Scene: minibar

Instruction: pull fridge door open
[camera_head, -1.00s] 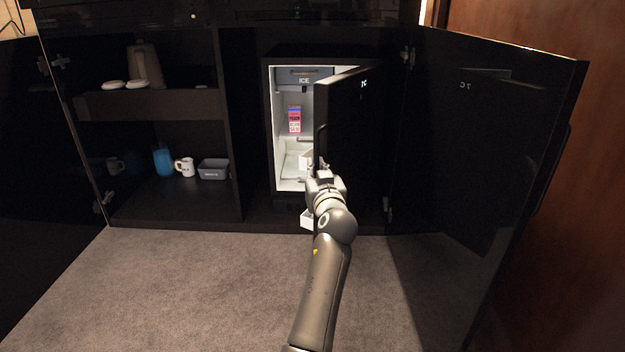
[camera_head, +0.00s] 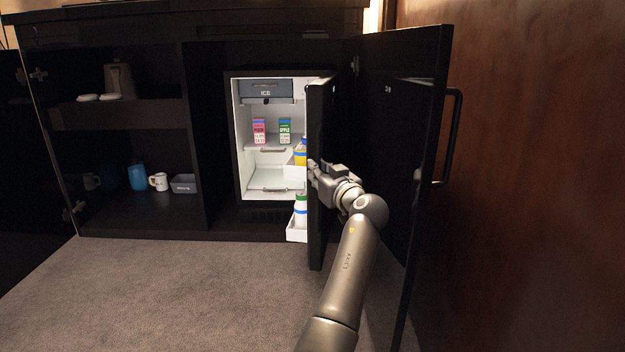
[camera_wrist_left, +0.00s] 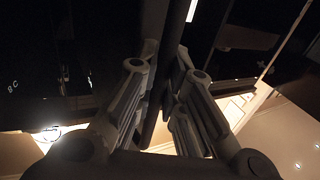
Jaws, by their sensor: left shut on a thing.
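The fridge door (camera_head: 317,215) is black and stands wide open, its edge facing me, swung out to the right of the lit fridge interior (camera_head: 268,180). My left gripper (camera_head: 315,171) is at the door's outer side near its free edge. In the left wrist view the two fingers (camera_wrist_left: 162,95) are closed around a dark, narrow bar that looks like the door handle (camera_wrist_left: 152,115). The exact contact is dark and partly hidden by the fingers. My right gripper is not in view.
The cabinet door (camera_head: 425,150) stands open at the right, close to my left arm. Door shelves (camera_head: 297,233) hold bottles. Cartons (camera_head: 259,131) stand inside the fridge. A shelf compartment at left holds a blue cup (camera_head: 137,177) and white mug (camera_head: 158,181). Carpet (camera_head: 170,290) in front is clear.

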